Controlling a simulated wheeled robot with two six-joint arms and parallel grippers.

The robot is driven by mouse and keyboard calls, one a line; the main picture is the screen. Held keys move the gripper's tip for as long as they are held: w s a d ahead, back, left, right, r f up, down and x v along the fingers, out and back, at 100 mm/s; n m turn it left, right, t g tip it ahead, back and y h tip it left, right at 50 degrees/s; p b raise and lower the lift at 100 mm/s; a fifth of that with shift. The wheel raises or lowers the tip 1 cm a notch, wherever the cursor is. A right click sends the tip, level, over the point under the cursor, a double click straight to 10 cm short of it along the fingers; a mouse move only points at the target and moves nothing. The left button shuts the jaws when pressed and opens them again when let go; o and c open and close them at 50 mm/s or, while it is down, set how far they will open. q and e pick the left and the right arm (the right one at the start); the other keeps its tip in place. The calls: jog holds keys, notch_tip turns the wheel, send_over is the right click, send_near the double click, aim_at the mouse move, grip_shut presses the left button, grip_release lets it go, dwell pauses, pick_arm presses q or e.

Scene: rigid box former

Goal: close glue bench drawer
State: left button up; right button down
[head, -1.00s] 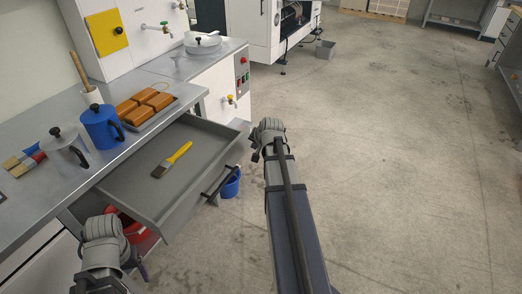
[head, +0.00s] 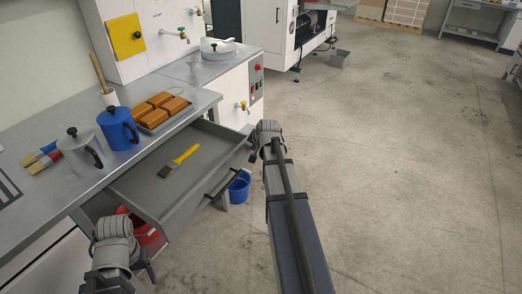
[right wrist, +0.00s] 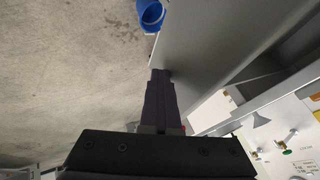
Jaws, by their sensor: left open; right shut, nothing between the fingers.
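The grey glue bench drawer (head: 150,200) stands open under the steel bench top (head: 60,190) in the head view. A brush with a yellow handle (head: 184,154) lies in it. A dark bar handle (head: 222,184) is on its front. My right gripper (head: 256,150) is by the far end of the drawer front. In the right wrist view its shut, empty fingers (right wrist: 161,76) are at a grey panel (right wrist: 215,50), apparently the drawer front; contact is unclear. My left gripper (head: 118,238) is low at the drawer's near side, open, with its fingertips mostly hidden.
A blue bucket (head: 240,187) stands on the floor beyond the handle. A red container (head: 147,232) is below the drawer. A blue pot (head: 118,127), a grey pot (head: 76,152) and orange blocks (head: 160,106) are on the bench top. The floor to the right is clear.

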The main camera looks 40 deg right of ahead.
send_over(213, 140)
jog(key=w+a, duration=0.2)
jog(key=w, duration=0.2)
jog(key=shift+d, duration=0.25)
jog(key=shift+w+a, duration=0.1)
jog(key=shift+w, duration=0.15)
jog(key=shift+w+r, duration=0.1)
jog(key=s, duration=0.1)
jog(key=s+d, duration=0.1)
jog(key=s, duration=0.2)
jog(key=shift+s+d, duration=0.3)
jog(key=shift+s, duration=0.1)
jog(key=p+v, duration=0.8)
jog(key=v, duration=0.1)
jog(key=shift+r, duration=0.3)
jog(key=shift+a, duration=0.1)
